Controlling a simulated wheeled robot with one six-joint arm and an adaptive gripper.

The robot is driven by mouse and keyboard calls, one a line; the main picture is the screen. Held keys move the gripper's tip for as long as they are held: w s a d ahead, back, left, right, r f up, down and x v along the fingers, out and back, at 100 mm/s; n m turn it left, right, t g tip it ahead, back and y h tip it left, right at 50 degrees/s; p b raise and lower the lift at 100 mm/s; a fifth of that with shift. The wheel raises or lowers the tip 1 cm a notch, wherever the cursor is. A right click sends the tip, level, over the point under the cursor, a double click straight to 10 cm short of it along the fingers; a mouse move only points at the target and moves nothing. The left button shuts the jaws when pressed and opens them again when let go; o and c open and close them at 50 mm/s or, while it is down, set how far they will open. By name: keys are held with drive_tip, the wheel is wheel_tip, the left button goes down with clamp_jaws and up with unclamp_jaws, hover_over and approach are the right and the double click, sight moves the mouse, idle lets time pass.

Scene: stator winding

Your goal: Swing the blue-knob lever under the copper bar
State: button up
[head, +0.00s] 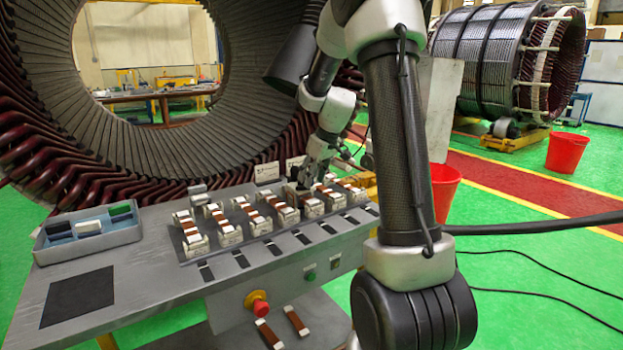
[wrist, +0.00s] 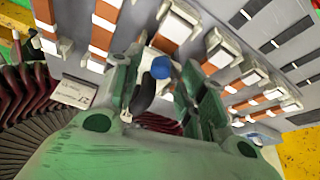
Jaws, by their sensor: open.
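The blue knob (wrist: 160,68) of the lever shows in the wrist view, between the two fingers of my gripper (wrist: 160,85). The lever's dark curved arm (wrist: 144,88) runs down from near the knob between the fingers. Copper bars (wrist: 170,32) in white-ended holders lie just beyond the fingertips. In the head view my gripper (head: 310,178) is low at the back edge of the row of copper bars (head: 276,205). The fingers are open, one on each side of the knob. I cannot tell whether they touch it. The lever is hidden in the head view.
The grey bench (head: 165,250) carries a tray (head: 88,232) with small blocks at left and a dark square pad (head: 78,297). A red stop button (head: 257,303) is on the front. The large stator (head: 120,150) stands close behind. A red bucket (head: 443,190) is right of the bench.

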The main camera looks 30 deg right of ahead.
drive_tip(key=v, duration=1.1)
drive_tip(key=shift+o, duration=0.2)
